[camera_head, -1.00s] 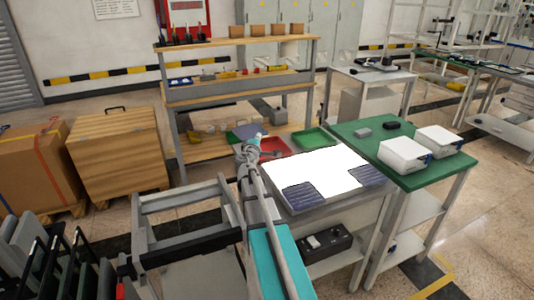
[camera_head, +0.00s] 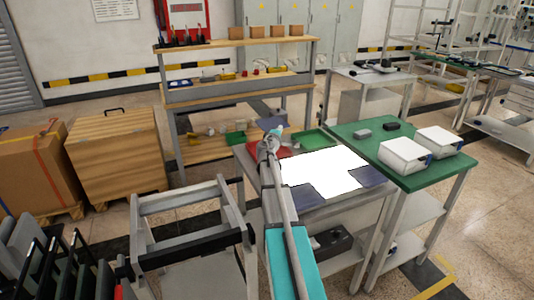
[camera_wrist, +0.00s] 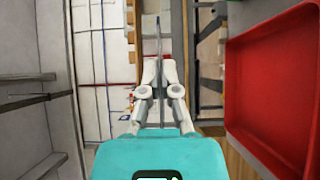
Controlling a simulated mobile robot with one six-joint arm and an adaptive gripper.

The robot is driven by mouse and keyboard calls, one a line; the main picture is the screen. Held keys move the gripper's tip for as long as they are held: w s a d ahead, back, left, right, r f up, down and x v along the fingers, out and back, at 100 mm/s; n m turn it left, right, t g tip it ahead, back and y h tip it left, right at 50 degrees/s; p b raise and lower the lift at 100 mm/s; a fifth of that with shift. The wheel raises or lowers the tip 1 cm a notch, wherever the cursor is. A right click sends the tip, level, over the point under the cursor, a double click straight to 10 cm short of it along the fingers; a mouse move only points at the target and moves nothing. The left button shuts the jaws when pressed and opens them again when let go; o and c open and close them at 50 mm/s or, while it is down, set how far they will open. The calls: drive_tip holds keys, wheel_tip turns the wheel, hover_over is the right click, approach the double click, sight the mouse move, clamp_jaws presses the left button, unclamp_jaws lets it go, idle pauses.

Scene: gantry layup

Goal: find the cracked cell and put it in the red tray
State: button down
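My gripper (camera_head: 276,132) is at the back edge of the light table, in front of and above the red tray (camera_head: 254,153). In the wrist view my gripper (camera_wrist: 160,68) is shut on a thin plate (camera_wrist: 158,38), seen edge-on, which looks like a cell; whether it is cracked cannot be told. A dark bluish piece, likely this cell (camera_head: 268,108), shows beyond my gripper in the head view. The red tray (camera_wrist: 275,90) fills the right of the wrist view and looks empty there. Two dark blue cells (camera_head: 303,199) (camera_head: 368,176) lie on the front part of the bright panel.
The bright panel (camera_head: 325,168) covers the light table. A green-topped table (camera_head: 355,130) with white boxes (camera_head: 405,154) adjoins on the right. A wooden shelf bench (camera_head: 190,97) stands behind.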

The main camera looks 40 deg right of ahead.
drive_tip(key=shift+f+b, duration=2.9)
drive_tip(key=shift+f, duration=0.05)
drive_tip(key=c, duration=0.7)
unclamp_jaws()
drive_tip(key=shift+s+a, duration=0.1)
drive_tip(key=v, duration=1.1)
drive_tip(key=shift+s+a, duration=0.25)
drive_tip(key=shift+a, duration=0.05)
